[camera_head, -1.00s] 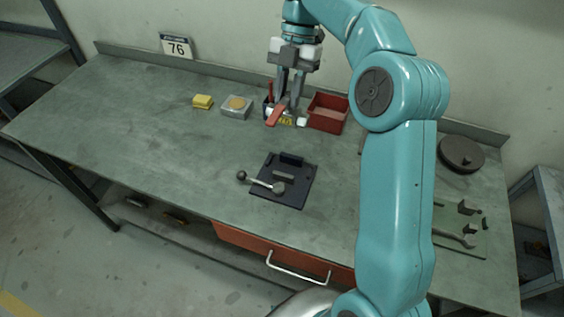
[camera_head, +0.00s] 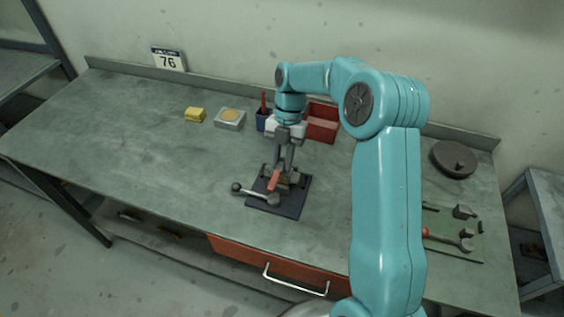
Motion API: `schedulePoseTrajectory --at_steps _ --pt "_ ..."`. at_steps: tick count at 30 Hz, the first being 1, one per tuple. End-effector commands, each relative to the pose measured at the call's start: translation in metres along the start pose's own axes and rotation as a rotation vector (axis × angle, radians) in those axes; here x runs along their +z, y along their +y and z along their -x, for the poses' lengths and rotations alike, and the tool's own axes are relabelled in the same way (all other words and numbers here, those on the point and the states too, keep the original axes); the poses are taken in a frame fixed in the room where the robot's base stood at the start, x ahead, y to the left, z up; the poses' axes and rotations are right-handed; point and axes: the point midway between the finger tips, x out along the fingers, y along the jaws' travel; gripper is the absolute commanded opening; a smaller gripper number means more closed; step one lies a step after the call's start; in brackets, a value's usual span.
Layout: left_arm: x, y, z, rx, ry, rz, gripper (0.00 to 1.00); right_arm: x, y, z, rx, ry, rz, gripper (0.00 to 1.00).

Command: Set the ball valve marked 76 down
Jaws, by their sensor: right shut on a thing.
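My right gripper (camera_head: 284,170) is shut on the ball valve (camera_head: 274,180), whose red lever shows at the front. The valve is over the back part of the dark square fixture (camera_head: 291,207) on the bench. Whether the valve touches the fixture I cannot tell; the fingers and lever hide much of its body. The fixture has a metal lever with a ball knob (camera_head: 237,187) at its left. My left gripper is not in view.
Behind stand a yellow block (camera_head: 195,115), a grey box with a tan disc (camera_head: 230,119), a blue cup (camera_head: 261,120) and a red bin (camera_head: 322,123). At the right are a dark round wheel (camera_head: 453,159) and a green board (camera_head: 470,247). The bench's left is clear.

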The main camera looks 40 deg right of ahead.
Motion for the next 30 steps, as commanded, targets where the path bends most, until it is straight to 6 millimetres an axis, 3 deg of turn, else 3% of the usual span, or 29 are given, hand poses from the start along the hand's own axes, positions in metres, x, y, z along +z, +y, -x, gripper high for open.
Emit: schedulePoseTrajectory --at_steps 4,11,12,14,24,30 --pt "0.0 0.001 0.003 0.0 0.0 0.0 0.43 0.007 0.001 -0.016 0.0 0.0 -0.001 0.0" --pt "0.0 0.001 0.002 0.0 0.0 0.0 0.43 0.008 0.001 -0.02 -0.001 0.0 0.0 0.0" --pt "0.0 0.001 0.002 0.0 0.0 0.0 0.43 0.009 0.0 -0.021 -0.002 0.001 0.0 0.34" --pt "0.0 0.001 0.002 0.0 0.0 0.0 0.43 0.008 0.0 -0.021 -0.002 0.001 0.0 0.5" --pt "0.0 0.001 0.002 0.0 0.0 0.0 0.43 0.009 0.001 -0.015 0.0 -0.002 0.0 0.5" --pt "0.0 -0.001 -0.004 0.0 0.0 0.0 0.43 0.01 0.002 0.019 0.004 -0.006 0.0 0.5"
